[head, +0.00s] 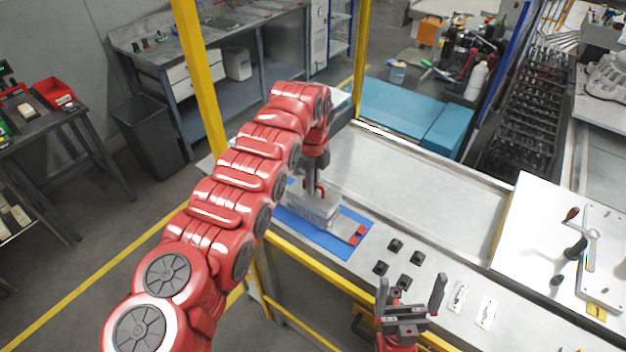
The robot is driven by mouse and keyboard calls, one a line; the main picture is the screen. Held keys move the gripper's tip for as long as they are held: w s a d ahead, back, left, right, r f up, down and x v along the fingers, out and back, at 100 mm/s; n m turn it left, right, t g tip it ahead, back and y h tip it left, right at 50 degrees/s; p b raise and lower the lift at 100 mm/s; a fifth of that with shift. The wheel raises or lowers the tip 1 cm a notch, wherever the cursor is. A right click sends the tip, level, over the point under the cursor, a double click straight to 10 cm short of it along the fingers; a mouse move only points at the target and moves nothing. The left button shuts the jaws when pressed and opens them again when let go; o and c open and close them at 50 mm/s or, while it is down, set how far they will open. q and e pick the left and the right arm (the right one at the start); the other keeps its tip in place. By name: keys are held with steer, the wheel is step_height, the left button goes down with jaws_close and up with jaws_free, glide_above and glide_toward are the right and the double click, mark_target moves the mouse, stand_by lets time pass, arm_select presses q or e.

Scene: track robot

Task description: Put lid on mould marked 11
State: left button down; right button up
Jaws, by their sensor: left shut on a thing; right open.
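A grey box-like mould (322,212) sits on a blue mat (325,243) on the bench. A flat grey piece with red ends (352,232) lies beside it at the right. My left gripper (315,188) points down at the top of the mould and is shut on a small part there, apparently the lid. My red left arm and the gripper partly hide it, so I cannot tell whether the lid touches the mould. No number 11 is readable. My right gripper (411,296) is open and empty at the bench's front edge.
Several small black blocks (396,246) and two light metal plates (486,311) lie right of the mat. A white board (550,235) with a red-knobbed lever stands at the right. A yellow post (201,75) rises at the left. The bench behind the mat is clear.

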arm_select(q)
steer(key=shift+w, duration=0.1)
stand_by(0.4)
steer(key=shift+f+b, duration=0.15)
steer(key=shift+b, duration=0.55)
steer(key=shift+f+b, duration=0.25)
steer(key=shift+b, duration=0.3)
stand_by(0.5)
steer(key=shift+f+b, duration=0.4)
steer(key=shift+b, duration=0.1)
